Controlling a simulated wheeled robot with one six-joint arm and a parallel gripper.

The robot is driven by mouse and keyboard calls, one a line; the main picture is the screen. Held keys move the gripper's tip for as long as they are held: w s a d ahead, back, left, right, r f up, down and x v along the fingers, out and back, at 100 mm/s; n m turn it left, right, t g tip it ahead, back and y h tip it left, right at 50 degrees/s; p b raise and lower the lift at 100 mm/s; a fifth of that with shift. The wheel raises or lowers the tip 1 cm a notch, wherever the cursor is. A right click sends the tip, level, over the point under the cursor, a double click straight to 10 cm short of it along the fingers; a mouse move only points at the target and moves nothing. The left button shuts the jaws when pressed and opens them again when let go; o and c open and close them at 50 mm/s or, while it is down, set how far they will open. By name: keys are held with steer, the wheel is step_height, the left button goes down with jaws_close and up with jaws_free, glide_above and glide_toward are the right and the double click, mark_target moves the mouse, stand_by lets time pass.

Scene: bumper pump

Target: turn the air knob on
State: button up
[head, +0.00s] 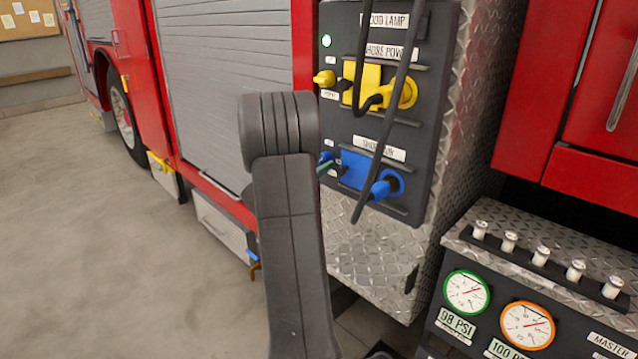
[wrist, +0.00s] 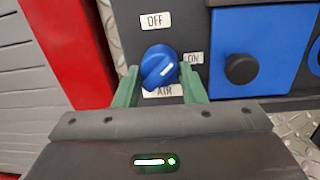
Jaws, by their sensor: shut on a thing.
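The air knob (wrist: 160,66) is a round blue knob with a white pointer mark, on the dark panel in the wrist view. Its mark slants up and to the right, roughly toward the ON label (wrist: 193,58). The OFF label (wrist: 155,20) is above it, and the AIR label (wrist: 164,91) is below it, partly covered. My gripper (wrist: 161,84) has its green fingers on the left and right of the knob and is shut on it. In the head view my arm hides much of this spot, with only a little green finger showing beside the blue panel.
A blue outlet cover (wrist: 247,52) with a black button is right of the knob. In the head view, a yellow plug (head: 402,93) and a blue plug (head: 387,187) sit on the panel, with black cables hanging across it. Gauges (head: 466,292) stand lower right. Open floor (head: 110,240) is at left.

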steer(key=m+b, duration=0.2)
steer(key=b, duration=0.1)
steer(key=m+b, duration=0.3)
steer(key=b, duration=0.1)
steer(key=m+h+b, duration=0.1)
steer(key=m+b, duration=0.1)
steer(key=b, duration=0.2)
steer(key=shift+w+a+f+m, duration=0.1)
steer(key=shift+w+f+m, duration=0.05)
steer(key=shift+f+m, duration=0.2)
steer(key=shift+r+m+b, duration=0.2)
steer(key=shift+m+b, duration=0.45)
steer(key=shift+b, duration=0.25)
steer(key=shift+r+g, duration=0.1)
steer(key=shift+g, duration=0.2)
steer(key=o, duration=1)
steer(key=shift+a, duration=0.1)
steer(key=p+v, duration=0.1)
steer(key=v, duration=1.2)
steer(key=shift+s+a, duration=0.2)
steer(key=shift+s, duration=0.15)
steer(key=shift+w, duration=0.1)
